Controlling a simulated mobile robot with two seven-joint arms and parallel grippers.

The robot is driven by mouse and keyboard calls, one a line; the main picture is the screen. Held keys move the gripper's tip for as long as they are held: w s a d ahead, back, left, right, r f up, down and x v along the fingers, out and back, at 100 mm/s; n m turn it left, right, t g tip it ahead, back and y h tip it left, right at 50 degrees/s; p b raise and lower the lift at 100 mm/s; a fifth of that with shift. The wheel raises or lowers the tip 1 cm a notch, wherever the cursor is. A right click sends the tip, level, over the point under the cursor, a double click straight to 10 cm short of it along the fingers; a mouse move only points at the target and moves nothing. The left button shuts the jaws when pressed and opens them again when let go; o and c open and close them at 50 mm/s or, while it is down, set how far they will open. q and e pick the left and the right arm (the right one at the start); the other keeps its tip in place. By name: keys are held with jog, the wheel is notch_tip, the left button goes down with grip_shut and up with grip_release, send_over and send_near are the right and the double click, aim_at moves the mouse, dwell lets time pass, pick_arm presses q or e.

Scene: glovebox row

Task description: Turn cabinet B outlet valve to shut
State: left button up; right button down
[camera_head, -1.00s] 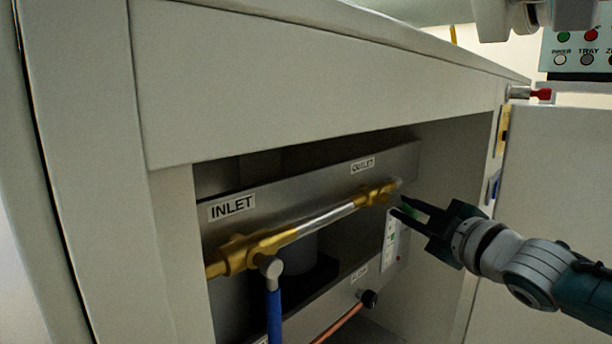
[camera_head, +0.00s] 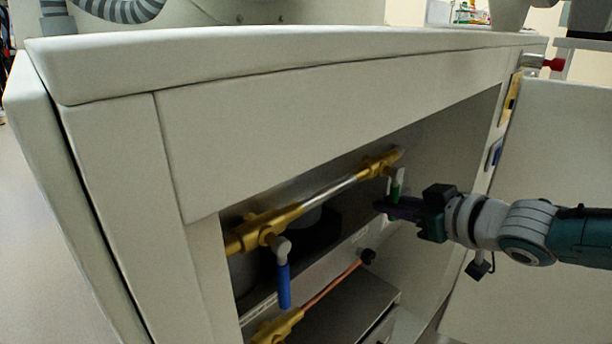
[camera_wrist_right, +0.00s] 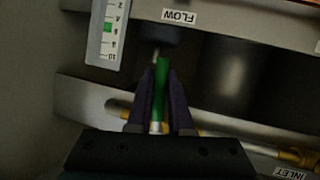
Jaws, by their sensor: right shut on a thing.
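The outlet valve's green handle (camera_head: 396,190) hangs down from the brass outlet fitting (camera_head: 380,164), at the right end of the pipe inside the open cabinet. My right gripper (camera_head: 388,208) reaches in from the right and is shut on the handle. In the right wrist view the green handle (camera_wrist_right: 161,88) lies lengthwise between the two dark fingers (camera_wrist_right: 160,100), its tip extending past them. The OUTLET label is not readable in the current head view. My left gripper is not in view.
The inlet valve's blue handle (camera_head: 284,284) hangs down at the left of the pipe. A copper pipe with a black knob (camera_head: 368,256) runs below. The cabinet's top beam (camera_head: 330,120) overhangs the opening, and the open door (camera_head: 560,190) stands at right.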

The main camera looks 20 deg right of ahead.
jog(key=shift+s+a+m+y, duration=0.15)
jog(key=shift+a+m+y, duration=0.2)
jog(key=shift+m, duration=0.15)
jog(key=shift+a, duration=0.1)
jog(key=c, duration=0.8)
grip_release()
jog(key=shift+c, duration=0.2)
jog(key=p+v, duration=0.7)
jog(key=v, duration=0.3)
jog(key=shift+r, duration=0.1)
